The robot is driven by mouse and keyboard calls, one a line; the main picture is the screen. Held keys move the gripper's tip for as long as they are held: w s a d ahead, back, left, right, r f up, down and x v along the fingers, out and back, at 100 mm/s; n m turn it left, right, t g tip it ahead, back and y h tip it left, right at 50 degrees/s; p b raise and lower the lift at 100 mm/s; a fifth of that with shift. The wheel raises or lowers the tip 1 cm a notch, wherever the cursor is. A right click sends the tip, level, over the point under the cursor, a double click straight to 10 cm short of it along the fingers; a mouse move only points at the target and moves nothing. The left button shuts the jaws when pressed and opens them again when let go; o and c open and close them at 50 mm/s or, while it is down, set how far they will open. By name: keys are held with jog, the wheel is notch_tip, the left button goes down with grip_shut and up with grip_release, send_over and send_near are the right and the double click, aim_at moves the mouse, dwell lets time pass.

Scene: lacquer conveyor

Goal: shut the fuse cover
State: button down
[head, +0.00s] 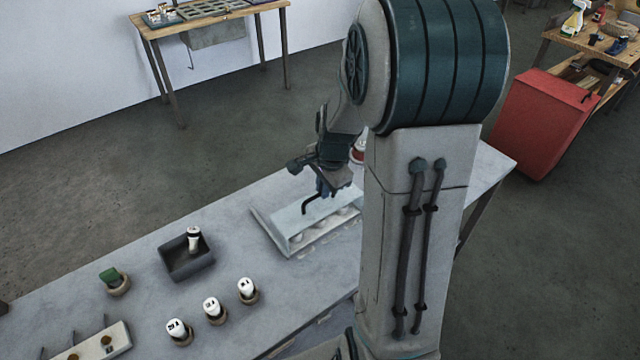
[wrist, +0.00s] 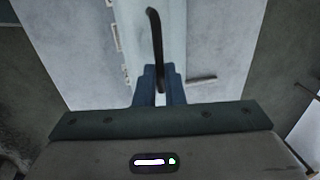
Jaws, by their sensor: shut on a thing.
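The fuse cover (head: 312,214) is a pale, see-through panel on the fuse box (head: 262,222) on the workbench. My gripper (head: 326,190) is over the cover, shut on this handle. Its blue fingers (wrist: 158,86) hide the gripped part. My arm hides the box's right end in the head view.
On the grey workbench (head: 140,235) stand a dark bin (head: 178,267) with a white fuse (head: 193,238), several white fuses in round holders (head: 212,308), a green piece (head: 110,276) and a pegged strip (head: 100,345). A red cabinet (head: 540,120) stands behind at right.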

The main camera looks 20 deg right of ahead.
jog(key=c, duration=1.5)
grip_release()
jog(key=shift+s+d, duration=0.1)
jog(key=shift+s, duration=0.05)
jog(key=shift+r, duration=0.65)
jog(key=r, duration=0.4)
jog(key=s+r, duration=0.1)
jog(key=r, duration=0.3)
jog(key=s+r, duration=0.1)
jog(key=r, duration=0.3)
jog(key=shift+s+d+r+b, duration=0.15)
jog(key=shift+s+d+b, duration=0.15)
jog(key=shift+b, duration=0.1)
